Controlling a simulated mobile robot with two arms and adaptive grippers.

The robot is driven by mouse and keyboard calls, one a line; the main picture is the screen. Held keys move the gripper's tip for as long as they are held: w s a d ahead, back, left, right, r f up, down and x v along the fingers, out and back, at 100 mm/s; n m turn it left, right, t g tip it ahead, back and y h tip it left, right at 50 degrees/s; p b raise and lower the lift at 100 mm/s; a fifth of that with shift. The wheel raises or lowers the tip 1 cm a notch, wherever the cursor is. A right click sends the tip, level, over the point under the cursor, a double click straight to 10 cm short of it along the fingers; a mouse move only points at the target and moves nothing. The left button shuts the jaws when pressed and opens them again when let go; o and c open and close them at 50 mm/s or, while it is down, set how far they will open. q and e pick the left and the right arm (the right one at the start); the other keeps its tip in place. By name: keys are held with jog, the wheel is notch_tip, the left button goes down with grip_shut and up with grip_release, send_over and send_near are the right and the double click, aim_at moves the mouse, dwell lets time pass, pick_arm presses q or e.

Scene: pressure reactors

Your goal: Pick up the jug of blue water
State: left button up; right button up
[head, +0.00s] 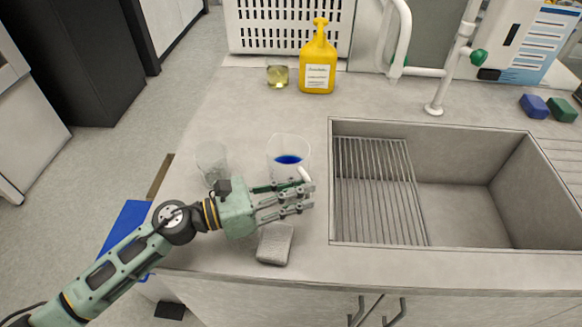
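The clear jug (289,146) with a little blue water in its bottom stands upright on the grey counter, left of the sink. A small white piece, perhaps its handle, shows at its lower right. My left gripper (309,199) is just in front of the jug, with its fingers pointing right. The fingers are apart and nothing shows between them. The fingers overlap the jug's lower edge in the picture; I cannot tell whether they touch it. My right gripper is not in view.
A clear empty glass (211,160) stands close left of the jug. A grey sponge-like block (275,244) lies in front of my gripper. The sink (470,206) with a drying rack is to the right. A yellow bottle (318,62) and yellow-liquid beaker (277,74) stand behind.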

pick_arm(q)
jog(key=shift+x, duration=0.8)
jog(key=shift+w+d, duration=0.25)
jog(key=shift+d, duration=0.15)
grip_shut()
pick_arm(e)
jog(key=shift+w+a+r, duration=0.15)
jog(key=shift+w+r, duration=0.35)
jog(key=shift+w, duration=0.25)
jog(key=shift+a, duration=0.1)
